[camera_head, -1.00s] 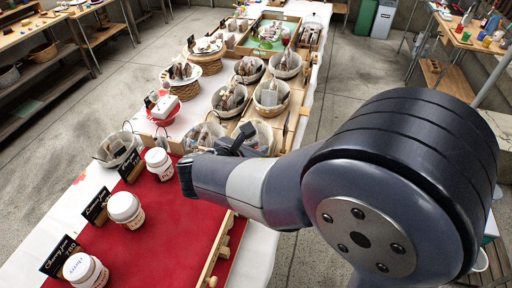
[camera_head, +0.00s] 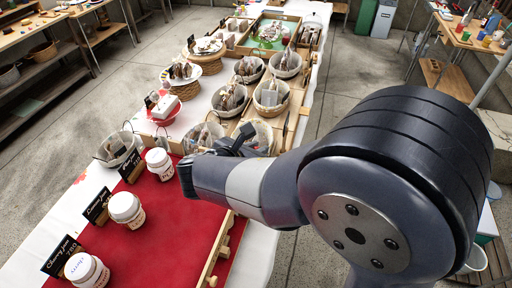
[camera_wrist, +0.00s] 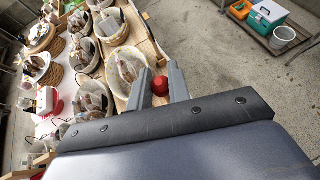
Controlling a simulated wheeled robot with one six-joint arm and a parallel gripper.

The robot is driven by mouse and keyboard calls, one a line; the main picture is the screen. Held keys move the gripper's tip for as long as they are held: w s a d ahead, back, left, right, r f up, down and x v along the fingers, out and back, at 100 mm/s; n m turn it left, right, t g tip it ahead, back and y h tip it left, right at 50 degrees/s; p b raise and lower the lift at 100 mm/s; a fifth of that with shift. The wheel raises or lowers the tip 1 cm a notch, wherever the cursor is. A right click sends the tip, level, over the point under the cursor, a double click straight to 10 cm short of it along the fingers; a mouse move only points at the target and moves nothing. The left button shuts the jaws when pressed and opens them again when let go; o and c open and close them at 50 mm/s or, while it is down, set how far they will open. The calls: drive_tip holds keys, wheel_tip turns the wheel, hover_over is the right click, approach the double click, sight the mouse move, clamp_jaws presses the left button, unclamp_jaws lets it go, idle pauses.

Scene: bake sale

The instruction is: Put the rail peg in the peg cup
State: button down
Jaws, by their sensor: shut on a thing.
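My gripper (camera_wrist: 160,88) is shut on a red, round-ended thing, which I take to be the rail peg (camera_wrist: 160,86). Only its red end shows between the two grey fingers; the rest is hidden. In the head view my gripper (camera_head: 232,143) hangs above the near baskets at the far end of the red cloth, and the peg cannot be made out there. I cannot pick out the peg cup in either view.
A wooden rail with pegs (camera_head: 213,254) runs along the red cloth's right edge. Jam jars (camera_head: 126,208) with black price signs stand on the cloth. Lined baskets (camera_head: 271,93) of packets crowd the table beyond. Open floor (camera_head: 345,75) lies to the right.

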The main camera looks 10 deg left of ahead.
drive_tip(key=shift+f+b, duration=2.55)
drive_tip(key=shift+f, duration=0.8)
drive_tip(key=c, duration=1.2)
unclamp_jaws()
drive_tip(key=shift+c, duration=0.2)
drive_tip(key=shift+r, duration=0.15)
